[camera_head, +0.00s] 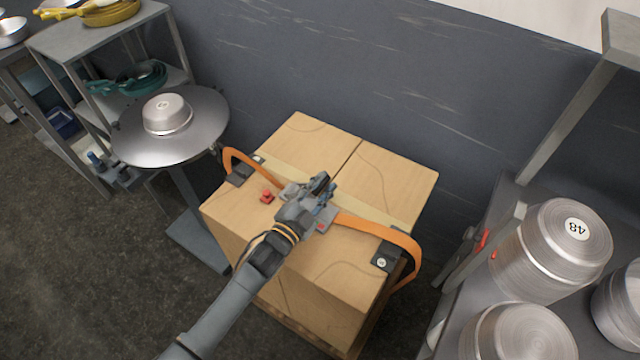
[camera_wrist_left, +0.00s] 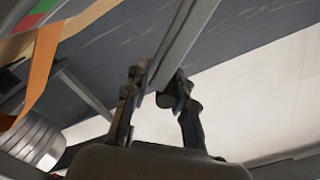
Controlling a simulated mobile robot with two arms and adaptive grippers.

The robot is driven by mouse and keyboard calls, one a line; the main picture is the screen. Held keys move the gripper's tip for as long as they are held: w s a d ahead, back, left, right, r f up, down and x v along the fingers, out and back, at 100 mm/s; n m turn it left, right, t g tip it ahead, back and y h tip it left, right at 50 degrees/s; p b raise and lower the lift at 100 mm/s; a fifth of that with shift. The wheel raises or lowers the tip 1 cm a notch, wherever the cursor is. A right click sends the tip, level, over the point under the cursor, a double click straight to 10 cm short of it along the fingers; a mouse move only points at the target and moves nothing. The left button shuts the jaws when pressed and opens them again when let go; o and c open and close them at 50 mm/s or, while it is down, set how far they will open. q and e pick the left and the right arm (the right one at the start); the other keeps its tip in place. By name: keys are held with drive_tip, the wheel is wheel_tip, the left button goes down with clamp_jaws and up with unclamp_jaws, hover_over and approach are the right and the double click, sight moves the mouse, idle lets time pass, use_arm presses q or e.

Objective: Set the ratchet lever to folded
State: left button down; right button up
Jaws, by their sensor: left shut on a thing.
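My left gripper (camera_head: 318,190) reaches over the top of a large cardboard box (camera_head: 310,140) from below in the head view. In the left wrist view its two fingers (camera_wrist_left: 158,88) close around a long grey bar, the ratchet lever (camera_wrist_left: 185,38). The lever stands away from the strap at a slant there. In the head view the gripper hides most of the ratchet. An orange strap (camera_head: 372,225) runs across the box through the ratchet, and it also shows at the left in the left wrist view (camera_wrist_left: 40,70). My right gripper is not in view.
A round metal stand (camera_head: 205,125) with a pan (camera_head: 166,113) is left of the box. Shelves with pans (camera_head: 110,12) stand at the upper left. Stacked metal pans (camera_head: 555,250) are on a table at the right. A small red piece (camera_head: 267,196) lies on the box.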

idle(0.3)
use_arm(q)
drive_tip(key=c, duration=1.3)
unclamp_jaws()
drive_tip(key=v, duration=1.2)
